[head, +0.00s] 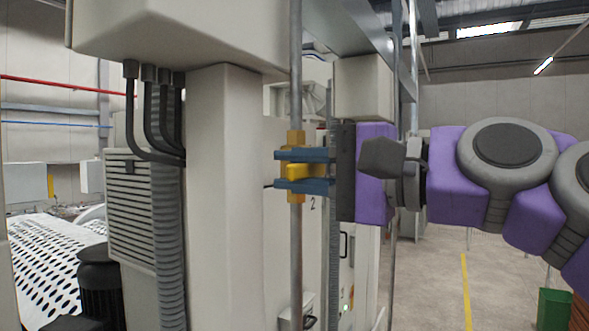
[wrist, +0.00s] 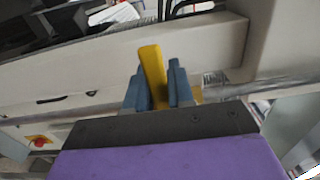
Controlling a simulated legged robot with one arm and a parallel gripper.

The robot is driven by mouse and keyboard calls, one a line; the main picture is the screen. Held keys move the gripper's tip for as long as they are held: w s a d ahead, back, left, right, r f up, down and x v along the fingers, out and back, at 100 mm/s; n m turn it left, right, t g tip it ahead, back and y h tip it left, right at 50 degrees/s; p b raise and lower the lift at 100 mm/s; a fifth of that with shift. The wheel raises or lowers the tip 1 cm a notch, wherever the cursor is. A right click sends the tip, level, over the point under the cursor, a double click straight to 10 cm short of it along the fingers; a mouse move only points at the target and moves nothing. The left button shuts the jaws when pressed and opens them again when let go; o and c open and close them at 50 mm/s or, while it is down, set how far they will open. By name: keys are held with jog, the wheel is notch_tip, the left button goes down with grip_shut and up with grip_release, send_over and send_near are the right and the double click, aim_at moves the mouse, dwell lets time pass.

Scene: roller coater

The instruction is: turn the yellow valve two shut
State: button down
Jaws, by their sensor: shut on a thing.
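The yellow valve (head: 295,195) sits on a vertical grey pipe in the middle of the head view. Its yellow handle (head: 301,171) points right, roughly across the pipe. My gripper (head: 278,171) reaches in from the right, its two blue fingers above and below the handle and shut on it. In the wrist view the yellow handle (wrist: 152,68) stands between the blue fingers of my gripper (wrist: 158,70) and leans slightly. Part of the handle and valve body is hidden by the fingers. A "2" is marked on the panel just below right of the valve.
A beige machine column (head: 225,190) stands just left of the pipe (head: 296,260). A beige box (head: 180,30) hangs above it, with black cables (head: 150,130) beneath. A green bin (head: 553,308) stands at lower right. Open floor (head: 430,285) lies to the right.

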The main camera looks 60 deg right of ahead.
jog(key=c, duration=1.4)
grip_release()
jog(key=o, duration=0.3)
jog(key=shift+w, duration=0.35)
jog(key=shift+o, duration=0.2)
jog(key=shift+s, duration=0.1)
jog(key=shift+s, duration=0.1)
jog(key=s+d+b, duration=0.1)
jog(key=s+b, duration=0.1)
jog(key=s, duration=1.5)
jog(key=shift+s+d, duration=0.25)
jog(key=shift+d, duration=0.05)
